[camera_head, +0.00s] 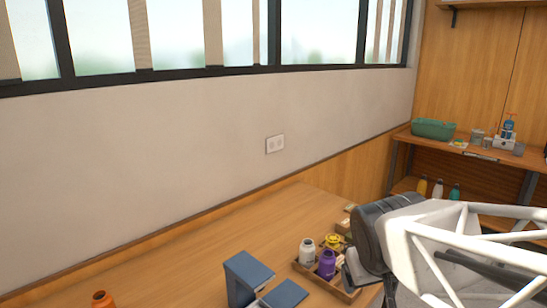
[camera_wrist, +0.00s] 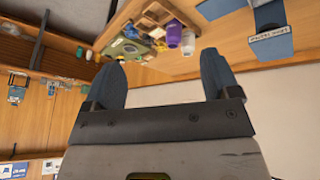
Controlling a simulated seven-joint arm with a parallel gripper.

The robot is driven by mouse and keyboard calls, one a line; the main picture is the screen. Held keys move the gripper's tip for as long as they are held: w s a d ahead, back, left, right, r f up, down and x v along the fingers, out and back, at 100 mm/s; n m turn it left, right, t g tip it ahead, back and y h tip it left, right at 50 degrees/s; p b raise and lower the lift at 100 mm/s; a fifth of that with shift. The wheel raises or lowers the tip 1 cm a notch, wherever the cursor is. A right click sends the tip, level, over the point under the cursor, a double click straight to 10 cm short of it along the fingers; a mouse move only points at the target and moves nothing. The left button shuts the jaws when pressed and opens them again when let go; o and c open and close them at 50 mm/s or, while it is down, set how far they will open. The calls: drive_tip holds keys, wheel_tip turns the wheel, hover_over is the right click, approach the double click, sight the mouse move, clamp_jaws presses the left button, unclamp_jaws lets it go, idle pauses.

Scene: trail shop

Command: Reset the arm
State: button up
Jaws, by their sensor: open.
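My gripper (camera_wrist: 160,68) is open in the wrist view, with its two dark blue fingers spread apart and nothing between them. In the head view my white and dark grey arm reaches in from the right, beside and partly in front of a wooden tray; the fingertips are not clear there. The wooden tray (camera_head: 345,295) holds a white bottle (camera_head: 307,252), a purple bottle (camera_head: 327,264) and a yellow item (camera_head: 333,241). The purple bottle also shows in the wrist view (camera_wrist: 174,35), beyond the fingers.
Blue box-like items (camera_head: 247,278) stand on the wooden table (camera_head: 190,270), left of the tray. An orange bottle (camera_head: 103,300) is at the lower left edge. A shelf at the right holds a green basket (camera_head: 433,129) and several bottles. The table's far left is clear.

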drive_tip(key=s+f+m+g+y, duration=0.1)
drive_tip(key=s+g, duration=0.1)
drive_tip(key=s, duration=0.7)
drive_tip(key=shift+d+f+m+g, duration=0.25)
drive_tip(key=shift+d+m+g, duration=0.05)
drive_tip(key=shift+m, duration=0.1)
